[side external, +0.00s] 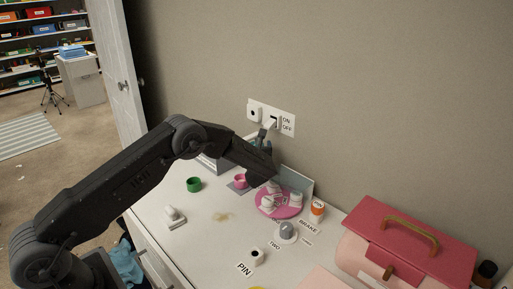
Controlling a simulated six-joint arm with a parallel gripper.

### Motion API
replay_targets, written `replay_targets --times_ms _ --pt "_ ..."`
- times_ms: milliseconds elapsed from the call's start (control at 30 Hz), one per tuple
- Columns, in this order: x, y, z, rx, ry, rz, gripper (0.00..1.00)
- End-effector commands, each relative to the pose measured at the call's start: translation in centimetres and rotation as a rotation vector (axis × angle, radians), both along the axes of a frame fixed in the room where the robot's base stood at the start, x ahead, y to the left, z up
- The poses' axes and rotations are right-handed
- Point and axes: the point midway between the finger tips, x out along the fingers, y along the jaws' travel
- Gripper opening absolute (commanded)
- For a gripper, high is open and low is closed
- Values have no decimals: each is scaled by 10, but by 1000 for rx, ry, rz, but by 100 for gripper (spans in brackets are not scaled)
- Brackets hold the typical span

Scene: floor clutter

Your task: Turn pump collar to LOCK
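No pump collar or LOCK mark can be made out for certain. A grey knob (287,229) on a white round base stands on the white tabletop, with small labels around it; the smallest is unreadable. My gripper (268,131) is high at the wall, beside the white ON/OFF plate (288,127), well above and behind the knob. It is small and dark; I cannot tell whether its fingers are open, shut or touching the plate.
A pink round tray (262,209) with several white pieces sits below my arm. A green cup (194,184), a white switch block (173,217) and a white piece (257,257) by the PIN label are on the tabletop. A pink case (395,235) fills the right side.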

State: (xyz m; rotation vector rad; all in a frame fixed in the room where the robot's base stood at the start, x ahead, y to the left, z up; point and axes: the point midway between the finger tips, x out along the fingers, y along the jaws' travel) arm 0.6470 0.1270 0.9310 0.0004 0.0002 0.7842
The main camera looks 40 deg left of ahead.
Motion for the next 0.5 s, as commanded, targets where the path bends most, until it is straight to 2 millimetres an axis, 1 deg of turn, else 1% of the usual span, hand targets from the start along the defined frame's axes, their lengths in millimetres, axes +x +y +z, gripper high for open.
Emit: replay_targets --times_ms 33,67,500 --pt "0 0 0 0 0 0 77" --pt "0 0 0 0 0 0 74" --pt "0 0 0 -1 -1 1 32"
